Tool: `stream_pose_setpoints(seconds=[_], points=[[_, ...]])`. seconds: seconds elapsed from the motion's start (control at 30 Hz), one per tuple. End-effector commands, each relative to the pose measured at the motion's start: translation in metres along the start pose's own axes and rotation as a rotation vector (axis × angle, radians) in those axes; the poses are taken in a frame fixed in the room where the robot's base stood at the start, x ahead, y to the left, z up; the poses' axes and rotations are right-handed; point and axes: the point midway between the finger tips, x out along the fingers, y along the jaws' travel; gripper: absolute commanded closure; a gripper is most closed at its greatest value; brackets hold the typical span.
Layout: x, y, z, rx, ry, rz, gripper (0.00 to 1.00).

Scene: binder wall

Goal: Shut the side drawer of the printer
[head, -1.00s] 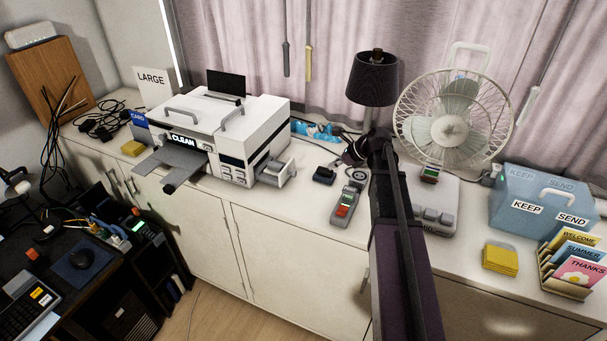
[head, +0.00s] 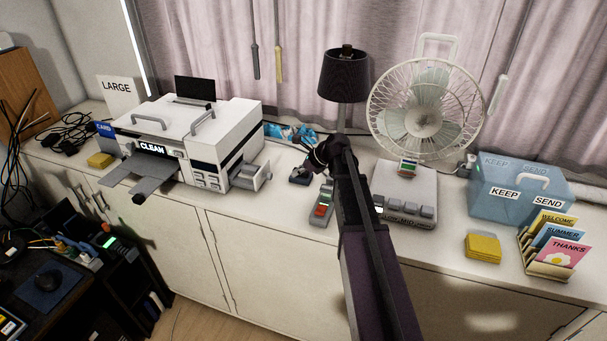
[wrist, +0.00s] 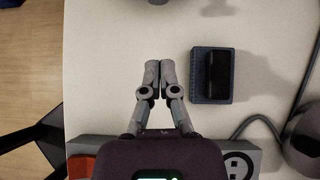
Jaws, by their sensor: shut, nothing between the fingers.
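The white printer (head: 225,135) stands on the cabinet top, left of my arm. Its side drawer (head: 250,178) juts out from its right side, open. My gripper (head: 303,147) is to the right of the drawer, apart from it, above the counter near a small dark blue box. In the wrist view my gripper (wrist: 160,66) is shut and empty, with its fingertips together over bare white counter. The dark blue box (wrist: 200,92) lies just right of the fingers there. I cannot make out the drawer in the wrist view.
The counter between drawer and box is clear.

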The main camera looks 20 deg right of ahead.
Motion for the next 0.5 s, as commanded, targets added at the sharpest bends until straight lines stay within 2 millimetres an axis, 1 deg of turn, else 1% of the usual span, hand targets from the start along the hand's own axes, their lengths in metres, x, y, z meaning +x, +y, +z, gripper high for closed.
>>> stream_pose_setpoints(seconds=[0.03,0.33,0.37,0.4,0.5], points=[[0.009,0.0,-0.002,-0.001,0.0,0.001,1.0],[0.042,0.0,-0.002,0.0,0.0,0.001,1.0],[0.044,0.0,-0.001,-0.001,0.0,0.001,1.0],[0.046,-0.001,0.007,-0.002,-0.001,0.001,1.0],[0.054,-0.001,0.016,-0.001,-0.001,0.001,1.0]])
